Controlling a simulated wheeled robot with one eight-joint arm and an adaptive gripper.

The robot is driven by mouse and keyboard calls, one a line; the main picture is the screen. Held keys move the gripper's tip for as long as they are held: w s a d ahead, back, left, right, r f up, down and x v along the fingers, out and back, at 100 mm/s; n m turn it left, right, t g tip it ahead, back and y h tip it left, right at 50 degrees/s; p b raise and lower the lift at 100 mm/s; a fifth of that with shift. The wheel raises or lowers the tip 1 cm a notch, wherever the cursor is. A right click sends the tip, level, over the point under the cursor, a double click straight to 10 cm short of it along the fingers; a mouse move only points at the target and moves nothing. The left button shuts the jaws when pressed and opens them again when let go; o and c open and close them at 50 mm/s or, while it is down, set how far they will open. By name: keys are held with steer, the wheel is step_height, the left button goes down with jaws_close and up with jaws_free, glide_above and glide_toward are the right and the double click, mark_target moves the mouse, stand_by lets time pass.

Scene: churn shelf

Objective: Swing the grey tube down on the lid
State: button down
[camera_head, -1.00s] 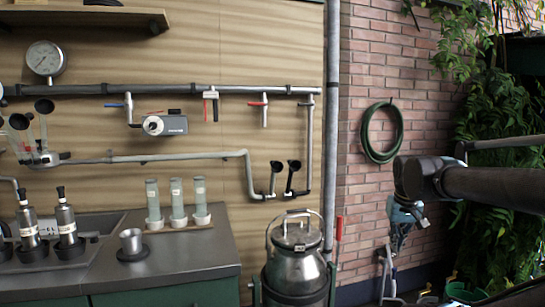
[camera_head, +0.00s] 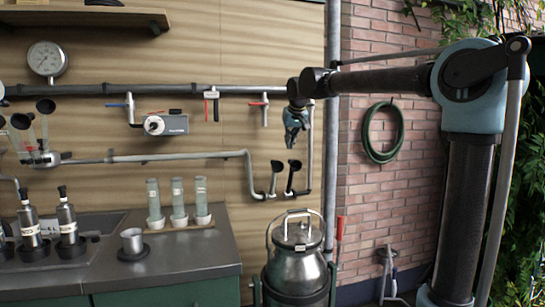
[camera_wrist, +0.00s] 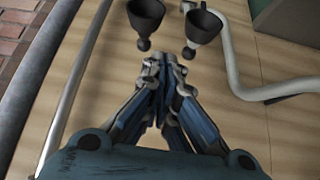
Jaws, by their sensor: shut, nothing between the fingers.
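The likely grey tube (camera_head: 249,172) is a pale grey pipe that bends down the wooden wall, near a black cup (camera_head: 275,167). A second black cup (camera_head: 294,165) on a dark pipe is just right of it. Both cups show at the top of the wrist view, beside the pale pipe (camera_wrist: 238,62). The lid (camera_head: 296,236) with its upright handle sits on a steel churn (camera_head: 296,268) below. My gripper (camera_head: 291,145) hangs just above the cups, apart from them. In the wrist view its fingertips (camera_wrist: 165,66) are together and empty.
A thicker horizontal pipe (camera_head: 230,89) with red and blue levers runs above. A grey vertical pipe (camera_head: 331,140) is close right of my gripper. A counter (camera_head: 190,258) with several bottles stands left; a green hose (camera_head: 368,130) hangs on the brick wall.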

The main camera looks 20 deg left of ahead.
steer(key=a+r, duration=0.1)
steer(key=a, duration=0.5)
steer(key=shift+w+r+y, duration=0.25)
steer(key=shift+r+y, duration=0.05)
steer(key=shift+r, duration=0.05)
steer(key=x, duration=1)
